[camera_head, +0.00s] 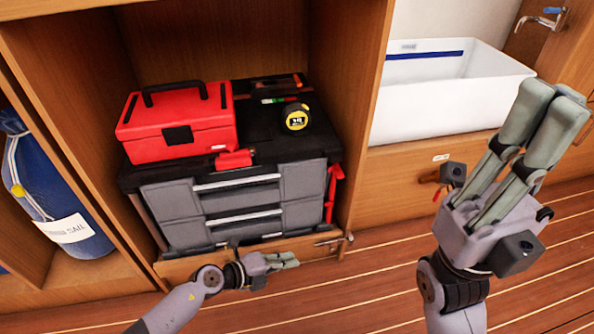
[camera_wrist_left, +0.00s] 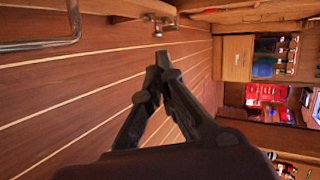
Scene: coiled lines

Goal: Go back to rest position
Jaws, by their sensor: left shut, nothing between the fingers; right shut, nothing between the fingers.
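My left gripper (camera_head: 292,260) is low in front of the cabinet in the head view, near its bottom ledge. It is shut and empty, its fingers pointing right. In the left wrist view its fingertips (camera_wrist_left: 163,60) meet over the plank floor. My right gripper (camera_head: 560,95) is raised at the right of the head view, close to the camera, with its fingers pointing up. Its fingers lie side by side, shut with nothing between them. It covers part of the white bin's right side and the wood behind.
A grey and black drawer unit (camera_head: 240,200) stands in the wooden cabinet, with a red toolbox (camera_head: 185,128) and a yellow tape measure (camera_head: 296,117) on top. A white bin (camera_head: 420,105) sits right. A blue sail bag (camera_head: 55,190) is left. The striped floor (camera_head: 370,290) is clear.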

